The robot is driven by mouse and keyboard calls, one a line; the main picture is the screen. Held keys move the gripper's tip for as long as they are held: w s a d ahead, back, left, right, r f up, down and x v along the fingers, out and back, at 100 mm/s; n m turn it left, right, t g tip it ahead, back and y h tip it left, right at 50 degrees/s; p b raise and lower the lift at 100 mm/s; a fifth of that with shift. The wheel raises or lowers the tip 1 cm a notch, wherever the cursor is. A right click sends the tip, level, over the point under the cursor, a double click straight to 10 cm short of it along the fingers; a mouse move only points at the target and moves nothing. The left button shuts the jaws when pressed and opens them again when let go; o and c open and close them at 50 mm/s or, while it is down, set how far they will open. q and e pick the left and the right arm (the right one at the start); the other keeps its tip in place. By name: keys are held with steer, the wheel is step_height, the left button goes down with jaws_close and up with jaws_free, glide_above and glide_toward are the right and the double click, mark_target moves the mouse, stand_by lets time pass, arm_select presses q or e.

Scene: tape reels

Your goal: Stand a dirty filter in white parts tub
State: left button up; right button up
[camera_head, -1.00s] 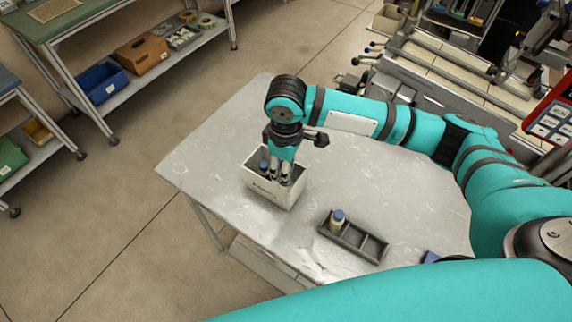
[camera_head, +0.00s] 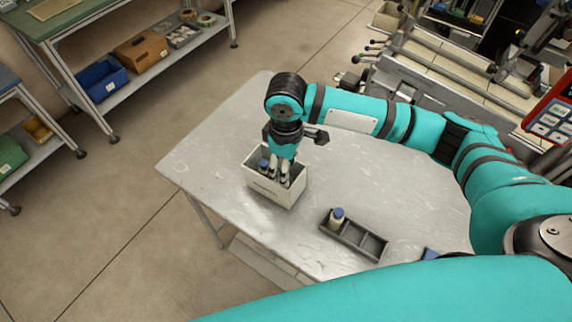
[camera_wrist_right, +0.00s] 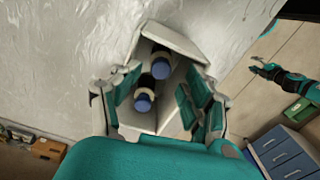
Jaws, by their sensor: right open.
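The white parts tub (camera_head: 275,193) stands on the grey table, at its far-left part. Two blue-capped filters, one (camera_wrist_right: 160,66) and another (camera_wrist_right: 144,101), are inside it in the right wrist view. One blue cap (camera_head: 263,164) also shows in the head view. My right gripper (camera_head: 279,174) points down into the tub. Its fingers are open on either side of the nearer filter in the wrist view. A third blue-capped filter (camera_head: 337,217) stands in the dark compartment tray (camera_head: 374,246). A small teal arm with a dark gripper (camera_wrist_right: 264,70), seemingly my left, shows in the wrist view.
The tray's other compartments look empty. A blue object (camera_head: 430,254) lies at the table's near right, partly hidden by my body. The table (camera_head: 225,130) is clear left of and behind the tub. Shelves with bins stand at upper left, machinery at upper right.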

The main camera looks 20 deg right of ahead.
step_height(320, 180, up, 12)
steer(key=shift+f, duration=0.15)
stand_by(0.7)
